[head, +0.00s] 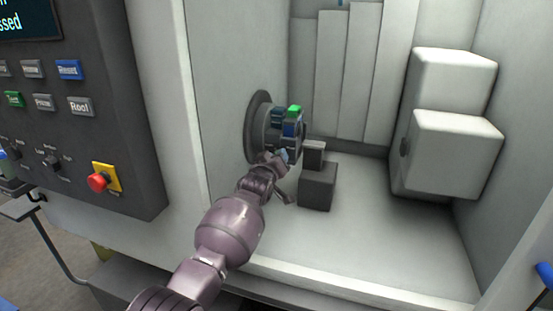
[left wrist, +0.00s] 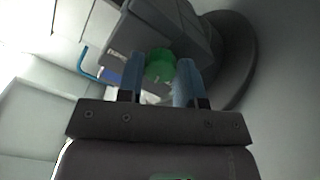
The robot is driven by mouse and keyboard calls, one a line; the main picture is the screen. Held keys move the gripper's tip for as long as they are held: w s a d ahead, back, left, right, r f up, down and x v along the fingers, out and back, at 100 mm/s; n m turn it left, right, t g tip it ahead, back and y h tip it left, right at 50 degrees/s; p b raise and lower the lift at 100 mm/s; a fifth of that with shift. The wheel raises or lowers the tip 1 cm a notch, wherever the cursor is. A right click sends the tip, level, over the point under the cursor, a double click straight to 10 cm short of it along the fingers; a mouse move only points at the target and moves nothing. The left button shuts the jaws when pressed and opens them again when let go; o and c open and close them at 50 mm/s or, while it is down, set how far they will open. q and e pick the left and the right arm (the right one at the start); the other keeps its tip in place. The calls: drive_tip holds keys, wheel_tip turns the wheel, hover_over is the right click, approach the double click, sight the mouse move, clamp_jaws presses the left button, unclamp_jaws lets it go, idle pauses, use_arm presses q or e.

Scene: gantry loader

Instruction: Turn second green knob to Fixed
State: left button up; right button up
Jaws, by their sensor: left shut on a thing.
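A round dark chuck (head: 255,130) is mounted on the left inner wall of the machine, with blue and grey blocks on its face. A green block-like part (head: 295,111) shows at its top. My left gripper (head: 283,156) is at the chuck's lower front. In the head view this knob is hidden by my gripper. Small lettering beside the knob is too small to read. My right gripper is not in view.
A dark grey block (head: 317,188) stands on the machine floor just right of my gripper. White boxes (head: 455,150) project from the right wall. A control panel (head: 75,110) with buttons and a red stop knob (head: 98,182) is at left. The floor's middle is clear.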

use_arm(q)
drive_tip(key=m, duration=1.2)
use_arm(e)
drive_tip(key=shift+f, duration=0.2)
use_arm(q)
drive_tip(key=shift+m, duration=0.4)
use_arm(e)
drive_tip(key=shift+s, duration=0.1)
use_arm(q)
drive_tip(key=o, duration=0.9)
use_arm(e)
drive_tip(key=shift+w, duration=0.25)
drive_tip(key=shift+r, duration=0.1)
